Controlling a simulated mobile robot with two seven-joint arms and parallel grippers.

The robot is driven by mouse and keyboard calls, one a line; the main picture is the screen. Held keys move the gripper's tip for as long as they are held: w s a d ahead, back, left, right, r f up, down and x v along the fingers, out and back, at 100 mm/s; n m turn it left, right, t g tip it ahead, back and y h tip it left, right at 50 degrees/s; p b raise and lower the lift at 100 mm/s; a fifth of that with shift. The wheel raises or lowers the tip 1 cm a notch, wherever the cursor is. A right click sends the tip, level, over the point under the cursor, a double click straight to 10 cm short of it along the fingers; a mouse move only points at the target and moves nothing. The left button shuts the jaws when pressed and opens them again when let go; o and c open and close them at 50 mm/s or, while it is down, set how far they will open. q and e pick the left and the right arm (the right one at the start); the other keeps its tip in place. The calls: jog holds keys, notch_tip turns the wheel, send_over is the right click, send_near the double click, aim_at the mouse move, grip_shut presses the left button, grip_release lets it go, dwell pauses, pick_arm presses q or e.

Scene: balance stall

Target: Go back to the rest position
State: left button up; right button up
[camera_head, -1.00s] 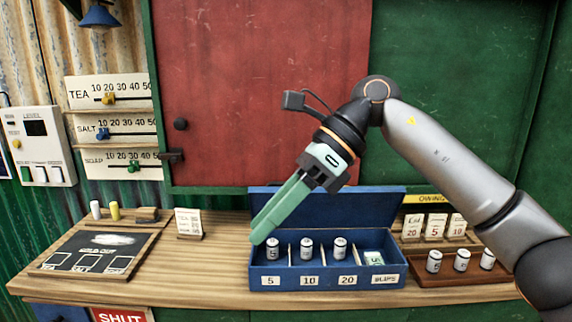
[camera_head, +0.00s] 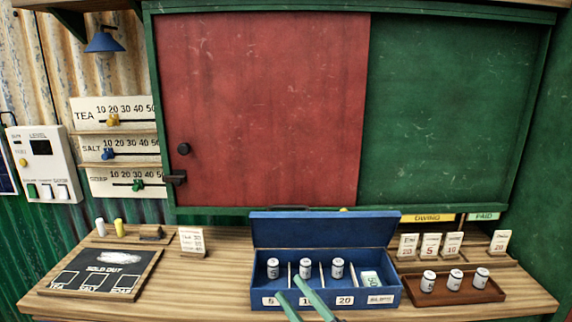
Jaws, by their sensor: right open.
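My right gripper (camera_head: 297,287) shows at the bottom centre, low in front of the blue cash box. Only its two pale green fingers are in view, spread apart with nothing between them. The rest of the right arm is out of view. My left gripper is not in view. The blue cash box (camera_head: 327,232) stands open on the wooden counter (camera_head: 205,279). It holds white rolls (camera_head: 305,268) in its compartments and a green-and-white slip (camera_head: 371,281) in the right one. The fingers overlap the box's front in the picture.
A brown tray (camera_head: 492,292) with three white rolls stands right of the box, before several cards (camera_head: 430,245). A black slate (camera_head: 101,272) lies at left. The red panel (camera_head: 265,110) and green panel (camera_head: 450,115) rise behind. Bare counter lies between slate and box.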

jog(key=s+d+f+m+g+h+p, duration=0.1)
jog(key=s+d+f+m+h, duration=0.25)
jog(key=f, duration=0.25)
jog(key=s+d+f+m+h, duration=0.25)
jog(key=f+m+h, duration=0.2)
jog(key=f, duration=0.25)
jog(key=s+d+f+m+g+h+p, duration=0.1)
jog(key=s+d+f+m+h, duration=0.25)
jog(key=f, duration=0.25)
pick_arm(q)
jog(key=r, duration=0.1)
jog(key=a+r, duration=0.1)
jog(key=p, duration=0.1)
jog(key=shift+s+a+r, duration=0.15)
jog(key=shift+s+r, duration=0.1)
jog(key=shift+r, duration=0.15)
pick_arm(e)
jog(key=s+d+f+m+g+h, duration=0.1)
jog(key=s+d+f+m+g, duration=0.1)
jog(key=s+f, duration=0.3)
jog(key=s+d+f+m+g, duration=0.3)
jog(key=s+f, duration=0.2)
jog(key=s, duration=0.3)
jog(key=shift+s+d+g+h, duration=0.2)
jog(key=shift+s+g+h, duration=0.05)
jog(key=shift+g+h, duration=0.15)
